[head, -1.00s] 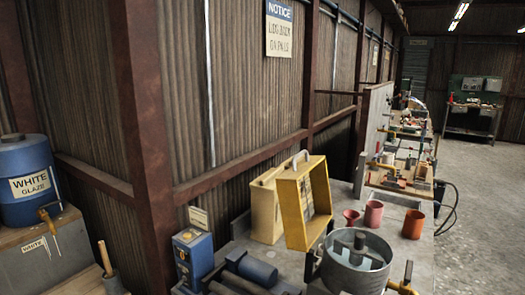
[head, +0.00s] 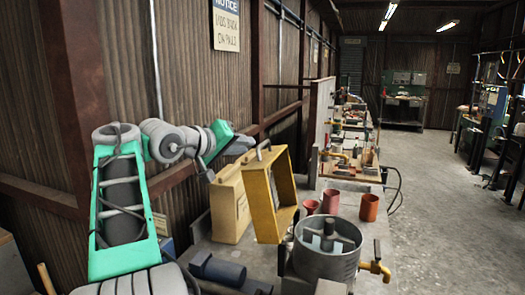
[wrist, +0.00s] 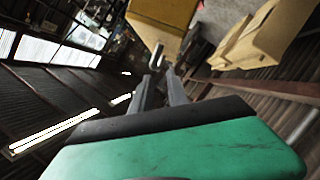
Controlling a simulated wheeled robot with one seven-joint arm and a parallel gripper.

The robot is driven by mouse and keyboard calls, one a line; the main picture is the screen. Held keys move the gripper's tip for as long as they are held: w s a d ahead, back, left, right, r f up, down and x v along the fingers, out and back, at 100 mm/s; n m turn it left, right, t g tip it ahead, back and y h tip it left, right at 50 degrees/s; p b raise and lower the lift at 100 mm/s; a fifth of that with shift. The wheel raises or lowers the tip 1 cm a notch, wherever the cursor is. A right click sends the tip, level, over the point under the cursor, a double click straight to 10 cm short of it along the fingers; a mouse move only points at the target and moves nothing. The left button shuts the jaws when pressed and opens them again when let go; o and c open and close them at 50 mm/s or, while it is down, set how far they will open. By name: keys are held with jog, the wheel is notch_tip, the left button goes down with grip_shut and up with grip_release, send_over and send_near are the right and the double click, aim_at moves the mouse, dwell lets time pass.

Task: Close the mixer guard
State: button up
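The mixer guard is a yellow, open box-like cover (head: 262,205) standing raised beside the mixer, its hollow side facing right. A grey bar handle (head: 264,148) is on its upper edge. The mixer is a round grey metal drum (head: 327,262) with a paddle inside, its open top uncovered. My gripper (head: 248,143) is just left of the handle, near the guard's top. In the wrist view, my fingers (wrist: 162,75) are apart, with the yellow guard (wrist: 160,12) beyond them. I cannot tell whether they touch the handle.
A pale yellow case (head: 231,212) stands behind the guard. Red cups (head: 369,207) and a brass tap (head: 378,267) are near the drum. A corrugated wall with rusty posts is close on the left. Floor at right is clear.

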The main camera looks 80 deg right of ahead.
aim_at(263, 143)
jog(key=x, duration=0.2)
jog(key=p+x, duration=0.1)
jog(key=x, duration=0.5)
jog(key=shift+s+a+r, duration=0.1)
jog(key=shift+s+r, duration=0.05)
jog(key=shift+s, duration=0.2)
jog(key=shift+c, duration=0.4)
grip_shut()
dwell(0.5)
